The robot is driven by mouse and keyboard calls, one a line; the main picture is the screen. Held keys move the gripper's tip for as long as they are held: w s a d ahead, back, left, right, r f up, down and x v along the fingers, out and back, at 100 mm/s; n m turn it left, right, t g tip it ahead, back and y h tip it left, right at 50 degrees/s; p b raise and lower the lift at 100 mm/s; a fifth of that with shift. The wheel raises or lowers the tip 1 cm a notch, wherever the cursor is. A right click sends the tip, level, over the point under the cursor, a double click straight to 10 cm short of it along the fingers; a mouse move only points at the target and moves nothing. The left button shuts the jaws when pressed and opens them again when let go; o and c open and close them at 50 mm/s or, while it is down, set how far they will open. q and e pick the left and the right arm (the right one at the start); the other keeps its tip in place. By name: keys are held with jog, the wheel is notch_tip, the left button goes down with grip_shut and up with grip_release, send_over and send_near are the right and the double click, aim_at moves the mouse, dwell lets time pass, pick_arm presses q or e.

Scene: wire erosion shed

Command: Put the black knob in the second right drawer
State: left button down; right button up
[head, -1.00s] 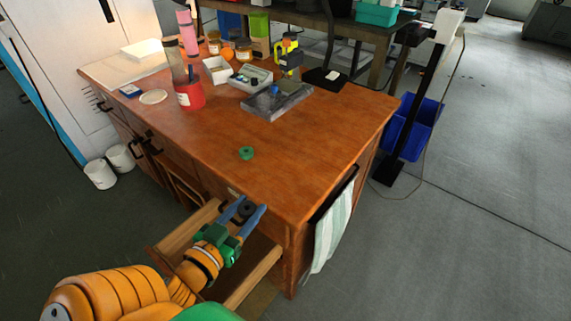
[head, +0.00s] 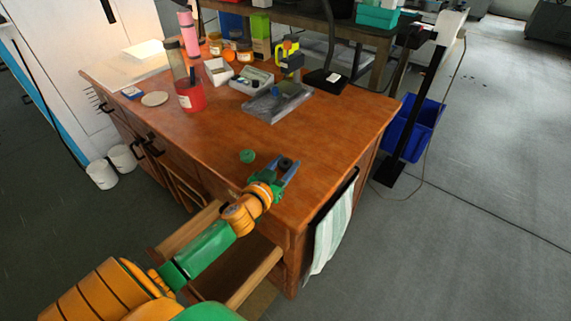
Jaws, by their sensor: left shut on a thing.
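The black knob (head: 285,163) is a small dark round piece between the fingertips of my left gripper (head: 284,172). The gripper is shut on it over the near right part of the wooden worktop (head: 330,135). I cannot tell how high above the top the knob is held. Below the near edge, a wooden drawer (head: 258,279) on the right of the cabinet front stands pulled out. My left arm crosses above it and hides part of its inside; the part that shows looks dark and empty. My right gripper is not in view.
A green round piece (head: 247,156) lies just left of the gripper. A grey tray (head: 268,110), a red container (head: 190,97) and several jars stand farther back. A striped towel (head: 330,230) hangs at the cabinet's right side. The worktop's right part is clear.

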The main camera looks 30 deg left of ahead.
pick_arm(q)
jog(key=shift+f, duration=0.2)
jog(key=shift+c, duration=1.8)
grip_release()
